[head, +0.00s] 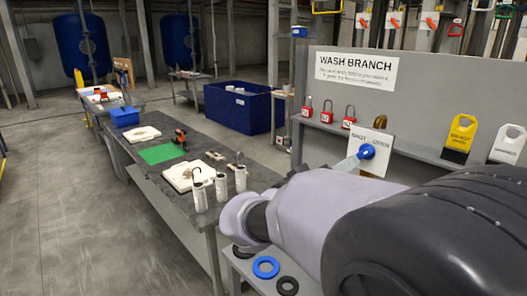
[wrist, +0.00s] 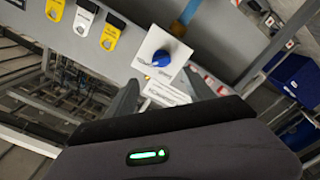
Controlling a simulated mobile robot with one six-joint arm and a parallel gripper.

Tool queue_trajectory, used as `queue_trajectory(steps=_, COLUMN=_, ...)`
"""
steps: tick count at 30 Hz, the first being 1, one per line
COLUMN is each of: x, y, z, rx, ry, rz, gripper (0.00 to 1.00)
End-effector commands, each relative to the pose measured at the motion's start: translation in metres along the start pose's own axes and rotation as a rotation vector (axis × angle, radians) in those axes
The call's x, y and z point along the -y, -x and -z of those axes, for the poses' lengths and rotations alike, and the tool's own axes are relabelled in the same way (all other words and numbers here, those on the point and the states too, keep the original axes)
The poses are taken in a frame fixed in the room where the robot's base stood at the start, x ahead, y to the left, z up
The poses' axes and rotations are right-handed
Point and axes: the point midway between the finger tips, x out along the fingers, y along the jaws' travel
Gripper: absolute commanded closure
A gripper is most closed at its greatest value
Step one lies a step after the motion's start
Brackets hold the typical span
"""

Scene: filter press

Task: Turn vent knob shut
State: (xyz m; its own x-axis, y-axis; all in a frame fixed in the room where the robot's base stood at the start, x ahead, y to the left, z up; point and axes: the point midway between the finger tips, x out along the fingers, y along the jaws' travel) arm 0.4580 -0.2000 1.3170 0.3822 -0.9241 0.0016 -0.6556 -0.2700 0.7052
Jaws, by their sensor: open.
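The vent knob (head: 367,151) is blue and round, on a white plate (head: 375,166) marked SHUT and OPEN on the grey wash branch panel. In the wrist view the blue knob (wrist: 161,57) and its plate appear tilted, just beyond the fingertips. My gripper (wrist: 160,88) is open and empty, its two dark fingers spread below the knob with a gap to it in the picture. In the head view my arm covers the lower right. A pale piece shows just left of the knob; I cannot tell what it is. The knob's exact setting is too small to read.
Red padlocks (head: 326,113) stand on the panel's ledge left of the plate. A yellow tag (head: 461,133) and a white tag (head: 508,146) are to its right. A workbench (head: 217,209) with white bottles stands left of my arm. Open floor lies further left.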

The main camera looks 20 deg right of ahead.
Motion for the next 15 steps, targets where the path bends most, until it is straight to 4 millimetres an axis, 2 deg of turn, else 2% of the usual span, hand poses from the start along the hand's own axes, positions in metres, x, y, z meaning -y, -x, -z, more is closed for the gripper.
queue_trajectory(steps=3, x=0.000, y=-0.037, z=-0.002, rx=0.004, ry=0.002, rz=-0.004, gripper=0.38)
queue_trajectory(steps=7, x=0.000, y=-0.071, z=-0.002, rx=0.004, ry=0.002, rz=-0.002, gripper=0.38)
queue_trajectory(steps=12, x=0.000, y=-0.096, z=-0.001, rx=0.002, ry=0.002, rz=-0.001, gripper=0.38)
queue_trajectory(steps=15, x=0.000, y=-0.101, z=-0.001, rx=0.001, ry=0.002, rz=0.001, gripper=0.38)
